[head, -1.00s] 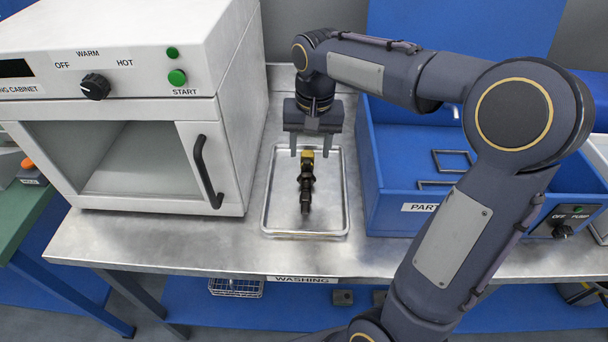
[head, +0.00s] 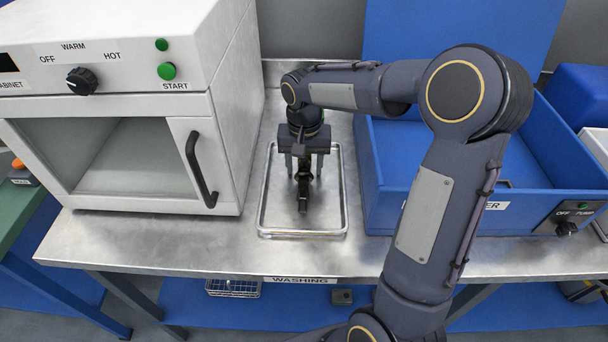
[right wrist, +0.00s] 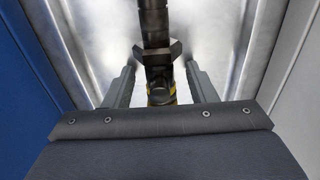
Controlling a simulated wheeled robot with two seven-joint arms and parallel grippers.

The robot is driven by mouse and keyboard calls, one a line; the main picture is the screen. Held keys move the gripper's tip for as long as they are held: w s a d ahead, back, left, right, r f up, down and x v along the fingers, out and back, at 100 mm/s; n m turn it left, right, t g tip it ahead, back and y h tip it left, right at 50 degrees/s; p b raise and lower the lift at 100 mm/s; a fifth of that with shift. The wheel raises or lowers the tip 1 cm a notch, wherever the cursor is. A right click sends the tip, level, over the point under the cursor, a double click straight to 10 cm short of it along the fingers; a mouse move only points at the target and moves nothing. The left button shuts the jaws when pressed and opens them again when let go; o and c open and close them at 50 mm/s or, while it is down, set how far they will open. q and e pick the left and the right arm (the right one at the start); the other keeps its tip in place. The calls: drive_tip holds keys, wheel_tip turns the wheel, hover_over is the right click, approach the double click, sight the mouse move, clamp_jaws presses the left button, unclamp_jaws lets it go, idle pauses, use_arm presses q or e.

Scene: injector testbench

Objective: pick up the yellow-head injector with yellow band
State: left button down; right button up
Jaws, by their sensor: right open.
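The injector (head: 303,190) lies in the metal tray (head: 341,205), its dark body showing below my right gripper in the head view. Its head is hidden there by the gripper. In the right wrist view the injector (right wrist: 155,28) shows a dark body, a wider nut-like part and yellow near the gripper's palm. My right gripper (head: 304,177) is open, with one finger on each side of the injector. In the right wrist view the gripper's fingers (right wrist: 163,85) stand apart from it, with a gap on both sides. My left gripper is not in view.
A white cabinet (head: 200,105) with a dark door handle stands left of the tray. A blue parts washer (head: 385,205) stands close on the right. The steel bench (head: 190,245) in front of the tray is clear.

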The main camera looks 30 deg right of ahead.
clamp_jaws()
idle(0.3)
